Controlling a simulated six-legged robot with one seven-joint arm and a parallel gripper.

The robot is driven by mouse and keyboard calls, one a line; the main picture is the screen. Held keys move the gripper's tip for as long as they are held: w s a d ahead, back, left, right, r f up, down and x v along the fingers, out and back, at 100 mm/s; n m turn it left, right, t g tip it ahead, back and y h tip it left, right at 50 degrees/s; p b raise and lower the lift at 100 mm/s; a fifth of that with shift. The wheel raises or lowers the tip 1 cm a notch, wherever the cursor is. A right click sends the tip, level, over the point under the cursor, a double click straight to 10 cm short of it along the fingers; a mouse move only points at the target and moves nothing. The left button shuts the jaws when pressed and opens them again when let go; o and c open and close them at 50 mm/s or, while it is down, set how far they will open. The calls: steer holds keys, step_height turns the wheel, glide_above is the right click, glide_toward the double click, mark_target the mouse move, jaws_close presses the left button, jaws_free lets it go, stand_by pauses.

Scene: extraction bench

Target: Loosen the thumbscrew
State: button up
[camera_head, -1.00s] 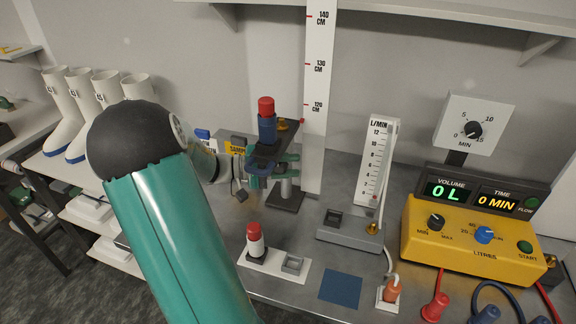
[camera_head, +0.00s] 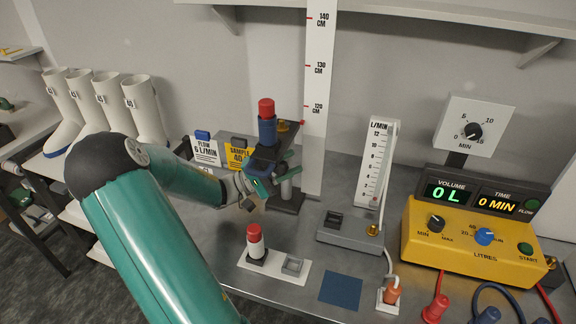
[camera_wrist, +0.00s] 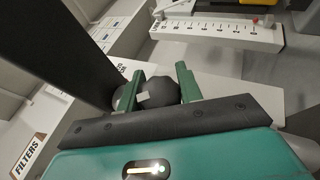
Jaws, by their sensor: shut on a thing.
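The thumbscrew shows in the wrist view as a dark round knob (camera_wrist: 164,88) with a pale mark, between my two green fingers. My gripper (camera_wrist: 158,80) is shut on it. In the head view my gripper (camera_head: 264,184) is at the lower part of the dark stand (camera_head: 287,203), below a blue cylinder with a red top (camera_head: 267,122). The knob itself is hidden there by my gripper and the stand's parts.
A white plate with a red-topped white cylinder (camera_head: 255,243) lies in front of the stand. A flow meter (camera_head: 377,165) and a yellow control box (camera_head: 470,245) stand to the right. Two cards, FLOW (camera_head: 205,152) and SAMPLE (camera_head: 238,158), stand behind my arm. A blue square (camera_head: 341,291) lies near the front.

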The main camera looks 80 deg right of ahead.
steer(key=shift+w+r+n+g+h, duration=0.15)
steer(key=shift+n+g+h, duration=0.55)
steer(key=shift+n, duration=0.2)
steer(key=shift+h, duration=0.3)
steer(key=o, duration=1)
steer(key=shift+w, duration=0.1)
steer(key=shift+w+a+f, duration=0.1)
steer(key=shift+w+f, duration=0.1)
steer(key=shift+f, duration=0.05)
steer(key=w+a, duration=0.1)
steer(key=w, duration=0.2)
steer(key=w+a, duration=0.2)
steer(key=w, duration=0.2)
steer(key=w+a, duration=0.1)
steer(key=w, duration=0.3)
steer(key=shift+w+a+f, duration=0.1)
steer(key=shift+w+a, duration=0.15)
steer(key=shift+a, duration=0.15)
